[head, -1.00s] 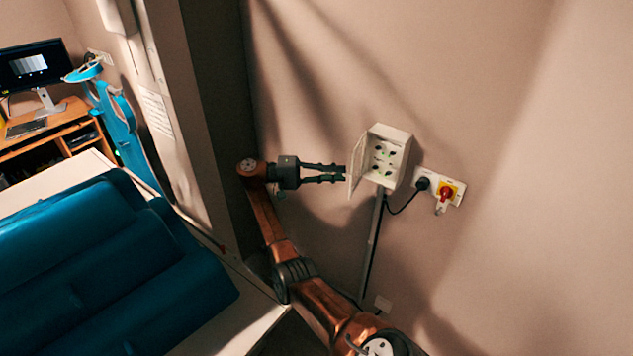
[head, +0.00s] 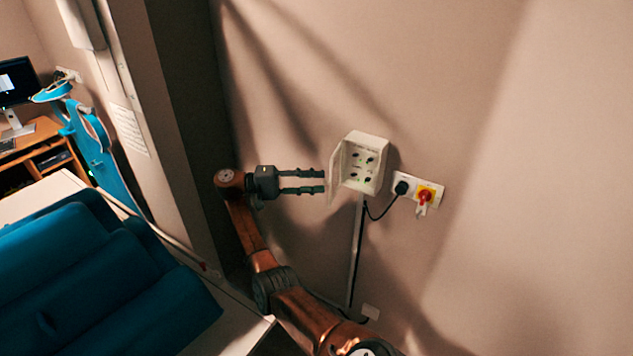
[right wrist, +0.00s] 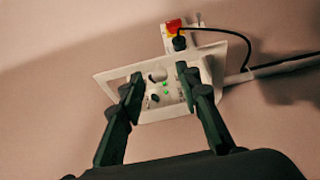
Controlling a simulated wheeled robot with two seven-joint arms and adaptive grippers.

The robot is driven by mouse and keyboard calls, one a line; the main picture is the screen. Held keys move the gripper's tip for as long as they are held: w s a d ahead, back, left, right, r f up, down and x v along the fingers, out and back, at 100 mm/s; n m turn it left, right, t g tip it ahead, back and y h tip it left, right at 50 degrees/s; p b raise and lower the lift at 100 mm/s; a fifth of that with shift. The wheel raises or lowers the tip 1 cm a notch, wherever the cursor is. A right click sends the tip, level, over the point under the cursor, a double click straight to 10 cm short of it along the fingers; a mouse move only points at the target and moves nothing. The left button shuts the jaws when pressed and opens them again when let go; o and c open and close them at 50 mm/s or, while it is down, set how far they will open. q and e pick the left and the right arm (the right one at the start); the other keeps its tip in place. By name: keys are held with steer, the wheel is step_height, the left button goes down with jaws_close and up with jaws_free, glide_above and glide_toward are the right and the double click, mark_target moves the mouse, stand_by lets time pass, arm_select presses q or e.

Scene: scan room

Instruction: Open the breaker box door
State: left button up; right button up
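The white breaker box (head: 377,142) is fixed to the wall, with dark knobs and small green lights inside. Its door (head: 335,180) stands open on the left side, sticking out from the box. My right gripper (head: 322,181) points right at the door from the left. Its two fingers are parted, with nothing visible between them, and the tips are at or very near the door; contact cannot be told. In the right wrist view the open fingers (right wrist: 158,82) frame the box's knobs and green lights (right wrist: 165,88). My left gripper is not in view.
A black plug (head: 402,187) and a red-and-yellow switch (head: 425,196) are on the wall right of the box. A grey conduit (head: 357,250) runs down below it. A dark wall recess and a teal padded table (head: 95,270) are to the left.

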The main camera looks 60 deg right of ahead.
steer(key=v, duration=0.7)
steer(key=shift+w, duration=0.3)
steer(key=shift+a, duration=0.15)
stand_by(0.6)
